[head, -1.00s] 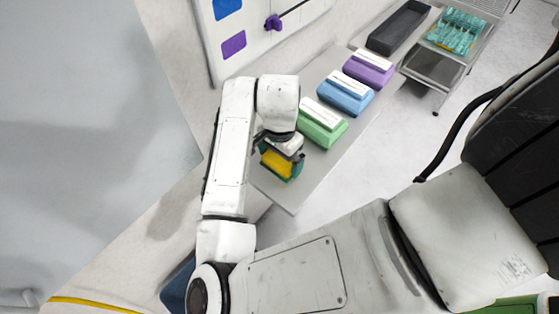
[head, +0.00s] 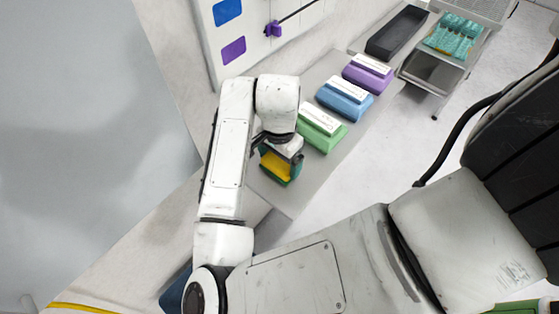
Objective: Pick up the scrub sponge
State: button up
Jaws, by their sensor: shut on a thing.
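The scrub sponge (head: 275,167) is yellow with a green layer and shows below my gripper near the close end of the grey table. My gripper (head: 281,160) is shut on the sponge, with a finger visible at its right side. The gripper body hides the sponge's upper part. I cannot tell whether the sponge is clear of the tabletop.
Green (head: 322,133), blue (head: 345,101) and purple (head: 368,74) containers with white tops stand in a row along the grey table (head: 291,193). Beyond them are a black tray (head: 398,32) and a cart (head: 432,72) with teal egg trays (head: 454,38). A wall board (head: 255,55) stands behind.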

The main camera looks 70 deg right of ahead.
jog(key=s+a+r+p, duration=0.3)
jog(key=s+a+r, duration=0.5)
jog(key=s+r, duration=0.3)
jog(key=shift+s+r+p, duration=0.25)
jog(key=shift+r+p, duration=0.15)
jog(key=shift+r, duration=0.15)
jog(key=shift+s, duration=0.1)
jog(key=shift+f, duration=0.1)
jog(key=o, duration=0.5)
jog(key=shift+c, duration=1.4)
